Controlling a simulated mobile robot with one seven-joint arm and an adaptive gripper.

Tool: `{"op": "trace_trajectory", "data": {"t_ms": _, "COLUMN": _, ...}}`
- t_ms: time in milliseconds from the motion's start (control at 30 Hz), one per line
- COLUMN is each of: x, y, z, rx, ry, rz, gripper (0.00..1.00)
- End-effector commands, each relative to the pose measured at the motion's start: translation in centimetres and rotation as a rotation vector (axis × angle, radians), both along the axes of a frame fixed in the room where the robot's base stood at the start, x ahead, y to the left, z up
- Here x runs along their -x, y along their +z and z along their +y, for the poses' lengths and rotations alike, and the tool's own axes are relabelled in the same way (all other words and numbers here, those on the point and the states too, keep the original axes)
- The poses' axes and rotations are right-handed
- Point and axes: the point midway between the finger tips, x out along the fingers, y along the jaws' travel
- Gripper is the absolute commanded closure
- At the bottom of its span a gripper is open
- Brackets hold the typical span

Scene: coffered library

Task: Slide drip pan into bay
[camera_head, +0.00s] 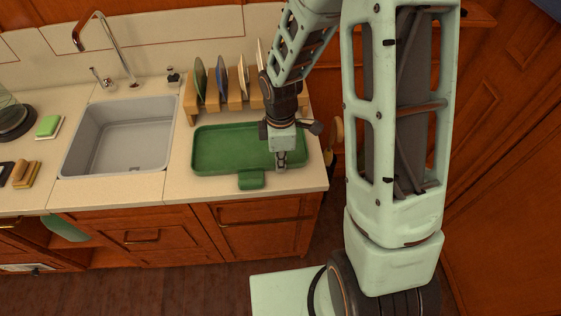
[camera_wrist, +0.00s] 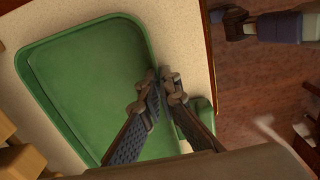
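The drip pan is a shallow green tray (camera_head: 225,150) lying flat on the counter, with a green tab (camera_head: 251,180) on its front edge. In the wrist view the pan (camera_wrist: 85,75) fills the left half. My gripper (camera_head: 281,162) points down at the pan's right end. In the wrist view its fingers (camera_wrist: 158,80) are close together with the pan's rim between them, and they look shut on it. A wooden dish rack (camera_head: 235,105) stands directly behind the pan; I cannot clearly make out a bay under it.
Several plates stand upright in the rack, including a green plate (camera_head: 200,78). A grey sink (camera_head: 122,140) lies left of the pan. The counter's right and front edges are close to the pan. A green sponge (camera_head: 48,126) lies farther left.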

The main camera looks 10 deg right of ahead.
Motion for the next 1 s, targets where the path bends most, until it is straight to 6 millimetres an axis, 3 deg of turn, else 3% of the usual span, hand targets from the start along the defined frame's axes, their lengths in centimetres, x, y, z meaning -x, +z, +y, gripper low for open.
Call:
{"op": "trace_trajectory", "data": {"t_ms": 600, "x": -2.4, "y": 0.0, "z": -0.1, "rx": -0.001, "ry": 0.0, "rz": -0.002, "gripper": 1.0}}
{"op": "trace_trajectory", "data": {"t_ms": 1000, "x": -2.6, "y": 0.0, "z": -0.1, "rx": 0.0, "ry": 0.0, "rz": 0.0, "gripper": 1.0}}
